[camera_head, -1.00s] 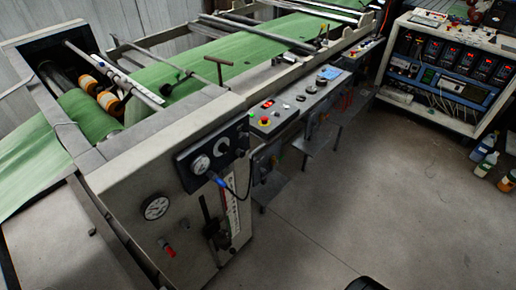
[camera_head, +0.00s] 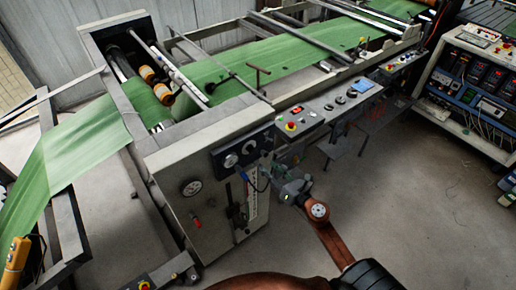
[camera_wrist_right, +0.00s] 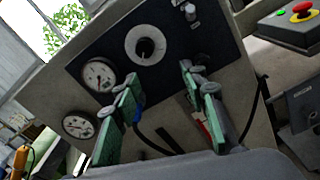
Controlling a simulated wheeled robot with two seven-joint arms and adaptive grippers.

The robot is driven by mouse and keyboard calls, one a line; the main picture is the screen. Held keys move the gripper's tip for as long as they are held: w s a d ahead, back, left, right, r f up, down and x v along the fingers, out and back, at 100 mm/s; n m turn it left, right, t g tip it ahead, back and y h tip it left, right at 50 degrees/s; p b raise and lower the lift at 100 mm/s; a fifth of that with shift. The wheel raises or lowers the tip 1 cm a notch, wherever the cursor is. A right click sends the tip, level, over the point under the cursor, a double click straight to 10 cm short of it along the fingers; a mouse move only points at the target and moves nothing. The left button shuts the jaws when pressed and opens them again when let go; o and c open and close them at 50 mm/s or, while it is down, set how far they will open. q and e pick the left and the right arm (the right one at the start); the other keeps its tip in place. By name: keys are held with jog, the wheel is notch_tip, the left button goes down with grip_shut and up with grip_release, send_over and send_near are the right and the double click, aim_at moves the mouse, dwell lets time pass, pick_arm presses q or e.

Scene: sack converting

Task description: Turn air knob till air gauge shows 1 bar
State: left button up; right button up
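A dark panel on the machine's grey side carries a small white gauge (camera_head: 230,160) and a round white dial with a black knob (camera_head: 249,146). In the right wrist view the gauge (camera_wrist_right: 98,74) and the knob (camera_wrist_right: 145,46) show above my fingers. The gauge markings are too small to read. No label shows which is the air knob. My right gripper (camera_head: 272,178) is open and empty, in front of the panel's lower right (camera_wrist_right: 160,85). A blue part is partly hidden behind a finger. My left gripper is out of view.
A red valve handle (camera_head: 197,222) is on the machine's side. A control box with a red emergency button (camera_head: 290,126) stands right of the panel. Green web (camera_head: 90,140) runs over the machine. A cabinet (camera_head: 470,80) stands at the right. Open floor (camera_head: 400,190) lies between.

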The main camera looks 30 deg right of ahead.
aim_at(253, 151)
jog(key=shift+n+y, duration=0.3)
jog(key=shift+n, duration=0.5)
jog(key=w+r, duration=0.1)
jog(key=w, duration=0.1)
jog(key=w+a+r+p, duration=0.1)
jog(key=w, duration=0.4)
jog(key=shift+w+a+r, duration=0.35)
jog(key=shift+a+r, duration=0.05)
jog(key=shift+c, duration=0.6)
grip_shut()
